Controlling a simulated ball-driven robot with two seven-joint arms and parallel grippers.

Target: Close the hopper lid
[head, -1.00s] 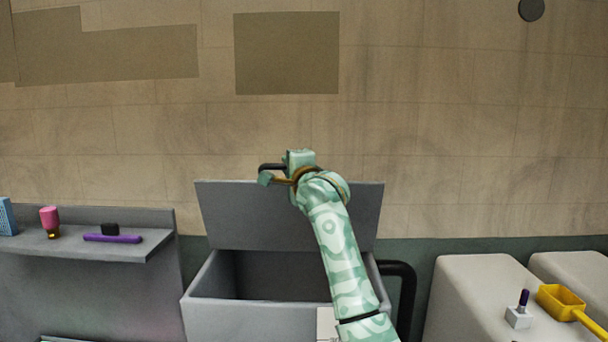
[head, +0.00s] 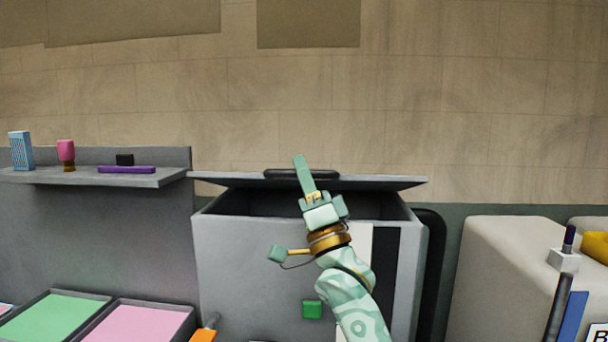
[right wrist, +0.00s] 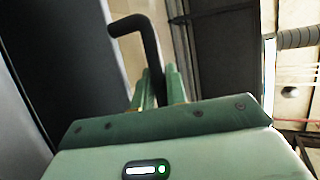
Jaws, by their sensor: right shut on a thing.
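The hopper (head: 255,260) is a grey box in the middle of the head view. Its grey lid (head: 380,183) is tilted low over the box, close to flat, and a dark opening shows beneath its near edge. A black bar handle (head: 272,175) is on the lid. My right gripper (head: 302,172) is shut on this handle. In the right wrist view the bent black handle (right wrist: 150,45) runs down between the green fingers (right wrist: 158,88) of my right gripper. My left gripper is not in view.
A grey shelf (head: 90,180) at left holds a blue box (head: 20,150), a pink-topped bottle (head: 66,153) and a purple rod (head: 126,170). Green (head: 55,318) and pink (head: 140,325) trays lie below. Pale blocks (head: 500,265) stand at right. A green button (head: 312,309) is on the hopper front.

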